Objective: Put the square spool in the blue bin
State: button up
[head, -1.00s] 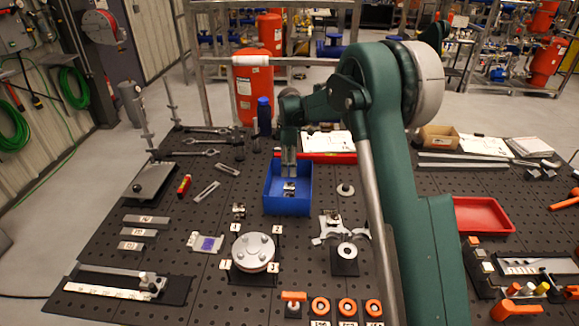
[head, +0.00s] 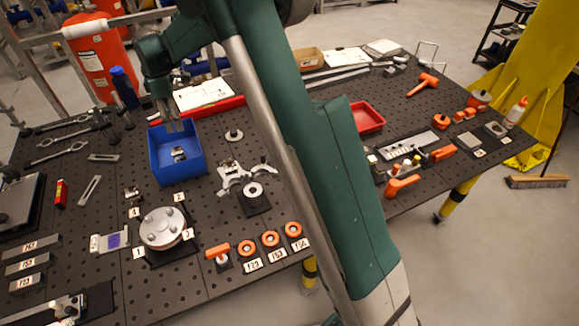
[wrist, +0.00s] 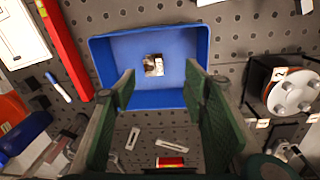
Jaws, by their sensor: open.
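The blue bin (head: 190,175) stands on the black perforated table, left of my arm. A small silver and dark square piece, which looks like the square spool (head: 179,154), lies on the bin's floor. In the wrist view, the spool (wrist: 153,65) rests near the middle of the bin (wrist: 102,72), apart from the walls. My gripper (head: 175,128) points down above the bin and is open and empty. Its green fingers (wrist: 160,90) are spread wide in the wrist view, with the spool between and beyond them, touching neither.
A red bar (wrist: 67,48) lies beside the bin. A round flanged fixture (head: 162,228), a silver bracket (head: 238,178) and several orange-topped parts (head: 270,239) stand nearer the front. A red tray (head: 367,118) is right of my arm. A blue bottle (head: 124,86) stands behind the bin.

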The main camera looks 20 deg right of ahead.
jog(key=s+d+r+m+t, duration=0.2)
jog(key=s+d+r+m, duration=0.2)
jog(key=s+d+r, duration=0.45)
jog(key=s+d+r+m+t, duration=0.1)
jog(key=s+d+r+m, duration=0.4)
jog(key=s+r, duration=0.65)
jog(key=s+d+f+m+t, duration=0.1)
jog(key=s+d+f+m, duration=0.1)
jog(key=s, duration=0.8)
jog(key=s+d+f+m+t, duration=0.1)
jog(key=s+d, duration=0.4)
jog(key=s, duration=0.5)
jog(key=s+d+f+m+t, duration=0.1)
jog(key=s+d+f+m, duration=0.2)
jog(key=s, duration=0.6)
jog(key=shift+s+d+f+m, duration=0.4)
jog(key=shift+f+m, duration=0.2)
jog(key=shift+f, duration=0.25)
